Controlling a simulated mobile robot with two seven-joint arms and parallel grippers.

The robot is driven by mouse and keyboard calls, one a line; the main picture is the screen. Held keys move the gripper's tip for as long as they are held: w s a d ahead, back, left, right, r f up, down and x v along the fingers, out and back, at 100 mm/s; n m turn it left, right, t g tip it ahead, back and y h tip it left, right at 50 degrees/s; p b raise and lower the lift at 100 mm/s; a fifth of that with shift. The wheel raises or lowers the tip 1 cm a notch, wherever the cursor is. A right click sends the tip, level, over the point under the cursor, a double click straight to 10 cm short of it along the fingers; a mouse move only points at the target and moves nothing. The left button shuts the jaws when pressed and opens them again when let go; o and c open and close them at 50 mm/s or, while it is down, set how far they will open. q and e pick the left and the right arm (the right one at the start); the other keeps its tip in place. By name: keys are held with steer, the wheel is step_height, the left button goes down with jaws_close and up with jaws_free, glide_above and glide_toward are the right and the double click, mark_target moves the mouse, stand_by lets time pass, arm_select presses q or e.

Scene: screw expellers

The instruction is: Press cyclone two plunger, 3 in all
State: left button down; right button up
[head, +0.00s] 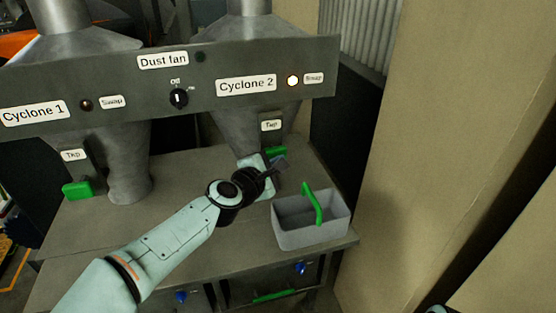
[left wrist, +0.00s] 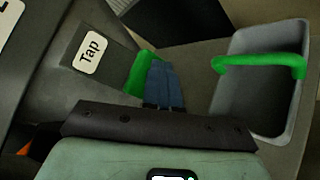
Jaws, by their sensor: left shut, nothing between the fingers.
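The cyclone two cone (head: 232,130) hangs below a sign reading Cyclone 2 (head: 246,85). Its green plunger (head: 277,152) sits low on the cone's right side, under a Tap label (head: 271,125). My left gripper (head: 281,163) is shut and empty, right at this plunger. In the left wrist view, the blue-grey fingers (left wrist: 163,85) lie together over the right side of the green plunger (left wrist: 138,76), hiding part of it. I cannot tell whether they touch it.
The lamp (head: 293,81) by Cyclone 2 is lit; the Cyclone 1 lamp (head: 86,105) is dark. A grey bin (head: 312,233) with a green handle (head: 312,203) stands right of my gripper. Cyclone 1 has its own green plunger (head: 78,189) at left. A beige wall (head: 440,130) bounds the right.

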arm_select(q)
steer(key=shift+s+d, duration=0.2)
steer(key=shift+s, duration=0.45)
steer(key=shift+s+d, duration=0.15)
steer(key=shift+s, duration=0.5)
steer(key=s, duration=0.1)
steer(key=s+d, duration=0.1)
steer(key=s, duration=0.2)
steer(key=shift+s+d, duration=0.3)
steer(key=shift+s, duration=0.1)
stand_by(1.9)
